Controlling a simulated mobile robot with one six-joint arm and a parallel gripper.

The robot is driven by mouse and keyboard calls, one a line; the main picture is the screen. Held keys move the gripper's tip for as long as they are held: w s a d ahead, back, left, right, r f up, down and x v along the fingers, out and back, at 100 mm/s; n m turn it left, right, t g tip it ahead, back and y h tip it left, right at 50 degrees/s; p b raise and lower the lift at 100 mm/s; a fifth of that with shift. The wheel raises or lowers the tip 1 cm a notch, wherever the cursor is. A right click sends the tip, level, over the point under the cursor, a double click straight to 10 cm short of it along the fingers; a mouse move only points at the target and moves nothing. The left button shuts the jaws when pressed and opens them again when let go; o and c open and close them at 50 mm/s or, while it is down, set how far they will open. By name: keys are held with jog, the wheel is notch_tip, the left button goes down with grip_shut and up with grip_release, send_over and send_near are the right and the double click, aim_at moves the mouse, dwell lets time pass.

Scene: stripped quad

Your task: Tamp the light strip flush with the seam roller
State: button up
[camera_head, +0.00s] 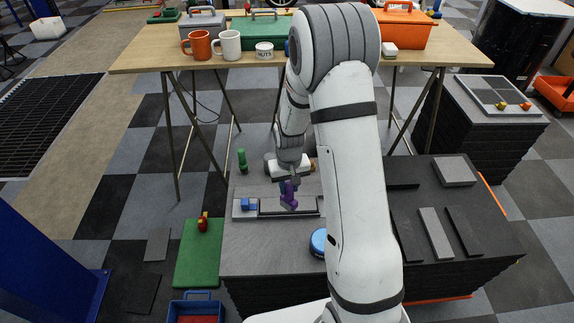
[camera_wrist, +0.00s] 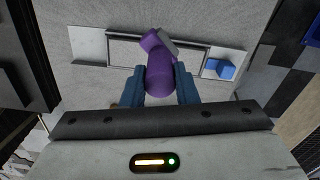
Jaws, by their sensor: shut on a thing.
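My gripper (camera_head: 290,186) is shut on a purple-handled tool with a grey head, which I take for the seam roller (camera_head: 289,198). The purple roller (camera_wrist: 158,80) also shows between the blue fingers of my gripper (camera_wrist: 160,74) in the wrist view. It is over a pale flat plate (camera_wrist: 88,44) with a long dark-edged channel (camera_wrist: 125,53). I cannot tell whether the roller touches it, or whether a strip lies flush in the channel. The plate (camera_head: 240,213) lies on a grey mat stack. A separate light strip (camera_head: 435,234) lies on the dark mats at right.
A blue block (camera_head: 249,204) sits on the plate's left end. A green bottle-like thing (camera_head: 242,161) stands behind it; a blue round thing (camera_head: 318,242) lies in front. Dark strips (camera_head: 464,230) flank the separate light strip. A wooden table (camera_head: 150,60) with mugs stands behind.

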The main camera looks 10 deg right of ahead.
jog(key=shift+d, duration=0.35)
jog(key=shift+w+d+m+b, duration=0.15)
jog(key=shift+w+m+b, duration=0.45)
jog(key=shift+m, duration=0.5)
jog(key=shift+w+f+m+b, duration=0.7)
jog(key=shift+m+b, duration=0.35)
jog(key=shift+m, duration=0.3)
jog(key=shift+w+f+m+b, duration=0.65)
jog(key=shift+m+b, duration=0.35)
jog(key=shift+m, duration=0.3)
jog(key=shift+w+f+m+b, duration=0.7)
jog(key=shift+m+b, duration=0.35)
jog(key=shift+m, duration=0.3)
jog(key=shift+f+b, duration=1)
jog(key=shift+f, duration=0.45)
notch_tip(320, 180, up, 8)
jog(key=p, duration=0.5)
